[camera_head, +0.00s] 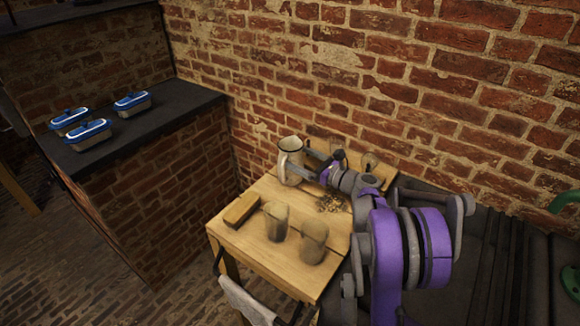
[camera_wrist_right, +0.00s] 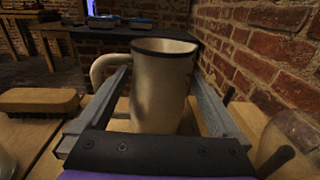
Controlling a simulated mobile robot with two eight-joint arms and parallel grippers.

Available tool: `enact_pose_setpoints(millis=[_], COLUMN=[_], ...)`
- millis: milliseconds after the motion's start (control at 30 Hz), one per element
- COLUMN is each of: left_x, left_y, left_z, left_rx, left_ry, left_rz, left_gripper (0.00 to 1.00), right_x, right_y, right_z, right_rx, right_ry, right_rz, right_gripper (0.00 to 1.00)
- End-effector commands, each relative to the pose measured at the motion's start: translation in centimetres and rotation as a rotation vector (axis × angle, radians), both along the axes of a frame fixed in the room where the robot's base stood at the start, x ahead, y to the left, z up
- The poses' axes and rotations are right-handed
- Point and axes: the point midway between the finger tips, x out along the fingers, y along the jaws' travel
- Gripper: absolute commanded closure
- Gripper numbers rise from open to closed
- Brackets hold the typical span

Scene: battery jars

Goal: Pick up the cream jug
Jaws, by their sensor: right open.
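The cream jug (camera_head: 290,152) stands upright at the far left part of the wooden table, near the brick wall. It has a dark rim, and in the right wrist view the jug (camera_wrist_right: 160,95) shows its handle on the left. My right gripper (camera_head: 300,162) reaches in from the right with its fingers level around the jug. In the right wrist view the open fingers (camera_wrist_right: 158,80) lie one on each side of the jug's body, the left one near the handle. I cannot tell whether either finger touches it. My left gripper is not in view.
A wooden brush (camera_head: 241,209) and two glass jars (camera_head: 276,222) (camera_head: 313,243) stand on the table's (camera_head: 258,258) near side. Small brown bits (camera_head: 332,203) lie under my right arm. Blue-lidded containers (camera_head: 88,134) sit on a dark counter to the left. The brick wall is close behind.

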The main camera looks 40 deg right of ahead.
Motion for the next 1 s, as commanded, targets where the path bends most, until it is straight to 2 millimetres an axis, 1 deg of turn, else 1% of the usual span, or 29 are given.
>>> enact_pose_setpoints(millis=[33,100,167,233,400,467,500,667,700,767,900,933,1000], left_x=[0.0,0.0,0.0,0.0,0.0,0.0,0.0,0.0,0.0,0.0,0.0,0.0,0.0], left_y=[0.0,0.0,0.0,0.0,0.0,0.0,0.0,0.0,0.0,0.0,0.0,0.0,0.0], left_z=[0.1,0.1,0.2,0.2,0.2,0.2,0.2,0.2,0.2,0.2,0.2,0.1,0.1], left_rx=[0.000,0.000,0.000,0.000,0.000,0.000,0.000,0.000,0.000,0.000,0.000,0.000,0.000], left_ry=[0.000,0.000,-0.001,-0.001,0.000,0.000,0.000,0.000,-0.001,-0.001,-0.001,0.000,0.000], left_rz=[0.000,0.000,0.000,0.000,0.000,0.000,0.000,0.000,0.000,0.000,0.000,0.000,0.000], left_gripper=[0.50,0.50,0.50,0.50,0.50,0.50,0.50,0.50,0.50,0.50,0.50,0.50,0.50], right_x=[0.9,2.0,2.6,2.9,2.9,2.9,2.9,2.9,2.9,2.9,2.9,2.9,2.9], right_y=[0.3,0.6,0.7,0.7,0.7,0.7,0.7,0.7,0.7,0.7,0.7,0.7,0.7], right_z=[0.2,0.2,0.2,0.2,0.2,0.2,0.2,0.1,0.1,0.1,0.1,0.2,0.2], right_rx=[0.000,0.000,0.000,0.000,0.000,0.000,0.000,0.000,0.000,0.000,0.000,0.001,0.001], right_ry=[0.000,0.000,0.000,0.000,0.000,0.000,0.000,0.000,0.000,0.000,0.000,-0.001,-0.001], right_rz=[0.004,0.003,0.002,0.001,0.000,0.000,0.000,0.000,0.000,0.000,0.000,0.000,0.000], right_gripper=[0.00,0.00,0.00,0.00,0.00,0.09,0.16,0.45,0.52,0.63,0.88,0.90,0.90])
